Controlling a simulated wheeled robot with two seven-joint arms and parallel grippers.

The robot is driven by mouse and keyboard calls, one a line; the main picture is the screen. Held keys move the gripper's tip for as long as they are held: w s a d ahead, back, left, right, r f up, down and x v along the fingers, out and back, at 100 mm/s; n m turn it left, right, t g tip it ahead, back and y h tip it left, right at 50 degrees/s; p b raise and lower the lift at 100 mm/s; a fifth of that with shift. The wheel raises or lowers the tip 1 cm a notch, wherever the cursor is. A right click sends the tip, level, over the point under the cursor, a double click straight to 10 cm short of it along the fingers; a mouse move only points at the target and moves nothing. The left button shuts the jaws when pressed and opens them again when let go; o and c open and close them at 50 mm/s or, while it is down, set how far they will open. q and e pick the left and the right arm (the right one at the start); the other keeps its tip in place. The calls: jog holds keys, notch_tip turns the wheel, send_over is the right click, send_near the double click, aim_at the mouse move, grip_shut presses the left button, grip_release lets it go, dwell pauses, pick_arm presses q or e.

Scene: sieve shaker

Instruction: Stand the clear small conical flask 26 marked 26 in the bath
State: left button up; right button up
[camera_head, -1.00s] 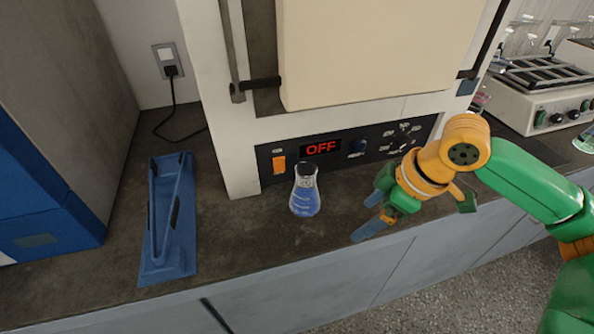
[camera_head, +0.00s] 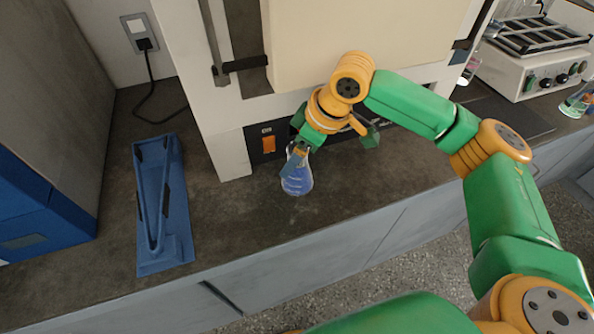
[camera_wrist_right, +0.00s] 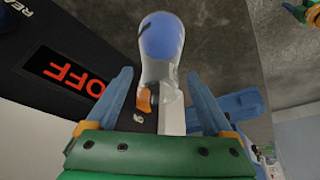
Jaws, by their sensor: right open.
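A small clear conical flask (camera_head: 298,184) with blue liquid stands upright on the dark bench in front of the oven. Its white marking is too small to read, so I cannot tell whether it is 26. My right gripper (camera_head: 293,160) is at the flask's neck in the head view and hides its top. In the right wrist view the open fingers (camera_wrist_right: 160,85) lie either side of the flask (camera_wrist_right: 162,40), with gaps visible on both sides. My left gripper is out of view. No bath is clearly identifiable; a white unit (camera_head: 530,80) with a dark rack stands at right.
The oven (camera_head: 225,130) rises close behind the flask, its control panel partly hidden by my arm. A blue stand (camera_head: 165,210) lies left of the flask. Another flask (camera_head: 577,103) stands by the white unit.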

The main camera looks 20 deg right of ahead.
grip_shut()
jog(key=shift+r, duration=0.1)
dwell(0.4)
